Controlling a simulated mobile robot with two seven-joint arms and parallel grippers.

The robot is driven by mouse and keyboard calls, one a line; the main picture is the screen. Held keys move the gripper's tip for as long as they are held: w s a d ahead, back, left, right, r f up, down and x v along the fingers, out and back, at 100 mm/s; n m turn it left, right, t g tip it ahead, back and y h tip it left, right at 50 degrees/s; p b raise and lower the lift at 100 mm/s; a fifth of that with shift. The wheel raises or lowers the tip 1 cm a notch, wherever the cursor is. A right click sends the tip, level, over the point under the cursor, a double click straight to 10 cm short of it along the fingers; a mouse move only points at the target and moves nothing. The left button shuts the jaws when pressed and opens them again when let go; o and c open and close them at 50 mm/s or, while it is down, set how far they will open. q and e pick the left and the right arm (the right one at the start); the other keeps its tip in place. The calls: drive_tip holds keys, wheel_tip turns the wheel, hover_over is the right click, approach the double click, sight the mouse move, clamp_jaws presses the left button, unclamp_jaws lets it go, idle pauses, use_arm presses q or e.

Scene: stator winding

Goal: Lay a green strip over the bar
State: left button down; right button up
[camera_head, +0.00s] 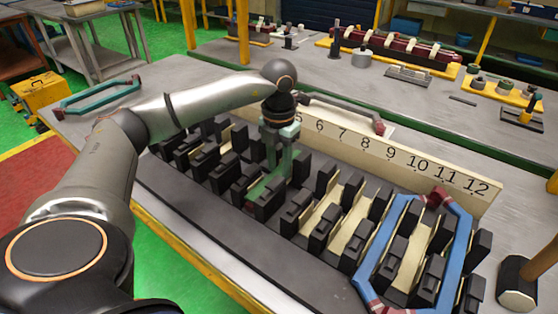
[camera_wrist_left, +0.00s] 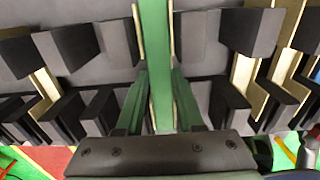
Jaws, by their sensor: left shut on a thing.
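My left gripper (camera_head: 278,165) points down among the black slot blocks and is shut on a green strip (camera_head: 266,187). The strip lies lengthwise in a slot between two rows of blocks, and part of it is hidden by the blocks and fingers. In the left wrist view the strip (camera_wrist_left: 156,45) runs up the middle between the two fingers (camera_wrist_left: 158,85). Thin cream edges show on both sides of it; I cannot tell whether it touches a bar beneath. Cream bars (camera_head: 350,225) lie in slots to the right. My right gripper is not in view.
A blue coil with red ends (camera_head: 377,243) lies over the blocks at the right. A numbered board (camera_head: 404,155) stands behind them. A teal coil (camera_head: 100,95) lies on the table at the left, and a mallet (camera_head: 517,283) at the right edge.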

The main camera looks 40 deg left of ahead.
use_arm(q)
drive_tip(key=shift+f, duration=0.45)
idle(0.3)
drive_tip(key=shift+c, duration=2.3)
unclamp_jaws()
drive_tip(key=shift+r, duration=0.25)
drive_tip(key=shift+r+p, duration=0.5)
drive_tip(key=shift+r, duration=0.1)
